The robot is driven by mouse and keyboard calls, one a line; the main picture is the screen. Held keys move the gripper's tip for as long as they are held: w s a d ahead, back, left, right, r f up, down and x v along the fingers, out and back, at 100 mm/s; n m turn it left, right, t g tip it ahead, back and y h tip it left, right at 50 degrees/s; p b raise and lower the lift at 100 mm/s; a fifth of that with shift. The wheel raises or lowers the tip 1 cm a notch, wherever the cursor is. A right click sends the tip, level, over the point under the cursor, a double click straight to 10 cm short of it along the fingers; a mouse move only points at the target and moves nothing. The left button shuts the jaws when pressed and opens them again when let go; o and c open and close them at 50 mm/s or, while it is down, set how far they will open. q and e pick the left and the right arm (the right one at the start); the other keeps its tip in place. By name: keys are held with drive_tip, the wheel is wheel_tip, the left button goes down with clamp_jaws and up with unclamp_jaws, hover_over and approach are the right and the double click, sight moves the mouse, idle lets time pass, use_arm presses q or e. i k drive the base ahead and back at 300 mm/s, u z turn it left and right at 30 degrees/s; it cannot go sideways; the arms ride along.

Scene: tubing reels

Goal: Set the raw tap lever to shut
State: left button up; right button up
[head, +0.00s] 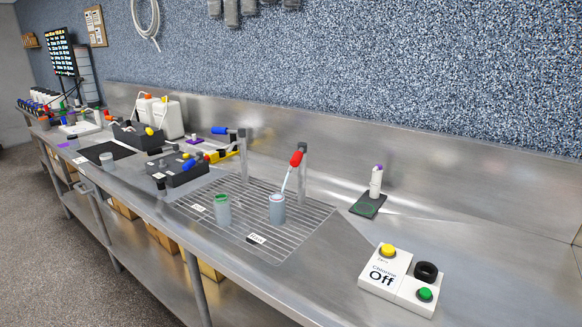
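Two grey tap posts stand at the back of a wire drain grate (263,232). The right tap has a red lever (296,158) that slopes. A thin pale stream (287,181) runs from below it down into a grey cup (277,210) on the grate. The left tap has a blue lever (220,130) that points left, roughly level. No stream shows under it. A small label (256,239) lies at the grate's front and another (198,207) at its left; I cannot read either surely, so I cannot tell which tap is raw. Neither of my grippers is in view.
A clear cup with a green rim (222,209) stands left of the grey cup. A white box marked "Chlorine Off" (383,275) with yellow and green buttons sits front right. A white bottle (376,181) stands on a dark pad. Black trays (179,172) crowd the left; the right bench is mostly clear.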

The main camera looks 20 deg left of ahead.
sight(296, 159)
drive_tip(key=k, duration=0.2)
drive_tip(key=u, duration=1.25)
drive_tip(key=i, duration=0.75)
drive_tip(key=z, duration=1.9)
